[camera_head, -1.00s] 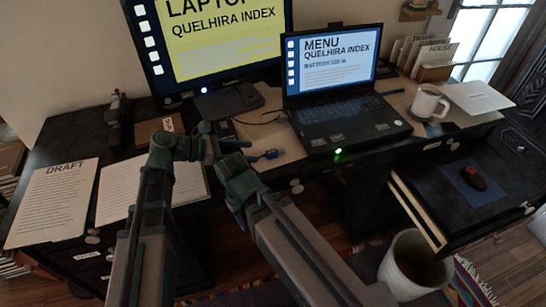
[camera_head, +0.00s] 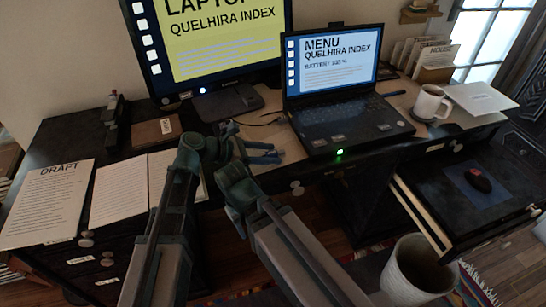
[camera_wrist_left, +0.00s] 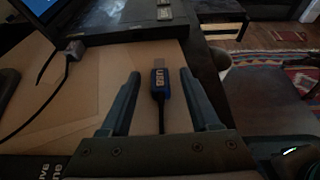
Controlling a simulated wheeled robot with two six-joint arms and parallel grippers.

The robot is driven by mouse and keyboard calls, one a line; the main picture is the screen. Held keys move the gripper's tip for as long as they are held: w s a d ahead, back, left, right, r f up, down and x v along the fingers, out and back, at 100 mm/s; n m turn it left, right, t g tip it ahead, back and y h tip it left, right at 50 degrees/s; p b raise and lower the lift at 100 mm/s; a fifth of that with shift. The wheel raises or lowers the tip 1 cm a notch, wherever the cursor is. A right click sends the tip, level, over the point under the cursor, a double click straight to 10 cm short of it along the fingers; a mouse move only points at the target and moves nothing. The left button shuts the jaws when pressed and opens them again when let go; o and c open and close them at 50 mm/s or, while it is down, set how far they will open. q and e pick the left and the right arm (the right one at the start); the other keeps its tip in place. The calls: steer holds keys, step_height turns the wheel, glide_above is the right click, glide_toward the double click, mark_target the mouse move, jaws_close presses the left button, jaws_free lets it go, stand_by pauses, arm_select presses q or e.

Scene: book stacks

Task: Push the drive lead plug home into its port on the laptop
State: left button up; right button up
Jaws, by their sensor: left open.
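The laptop (camera_head: 352,122) stands open on the desk with its screen lit. The drive lead plug (camera_wrist_left: 160,86) is blue with a bare metal tip and lies on the tan desk mat, pointing at the laptop's dark edge (camera_wrist_left: 130,27). Its black lead runs back toward my left gripper. My left gripper (camera_head: 279,153) is open left of the laptop, its fingers (camera_wrist_left: 160,73) on either side of the plug, with gaps showing on both sides. In the head view the gripper hides most of the plug. I cannot make out the port. My right gripper is not in view.
A grey connector on a black cable (camera_wrist_left: 74,48) sits by the laptop's edge, left of the plug. A mug (camera_head: 430,103) stands right of the laptop. An open notebook (camera_head: 120,190) lies at left.

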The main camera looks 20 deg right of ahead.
mark_target(262, 151)
arm_select(q)
jaws_close()
steer(key=shift+r, duration=0.2)
stand_by(0.3)
step_height(262, 151, up, 10)
steer(key=p, duration=1)
steer(key=w+f+b, duration=0.1)
steer(key=f+b, duration=0.2)
steer(key=w+f+b, duration=0.1)
steer(key=f+b, duration=0.2)
steer(key=f, duration=0.1)
steer(key=w+f+b, duration=0.1)
steer(key=f+b, duration=0.2)
steer(key=b, duration=0.1)
steer(key=shift+w+a+f, duration=0.25)
steer(key=shift+w+a, duration=0.15)
steer(key=shift+r, duration=0.15)
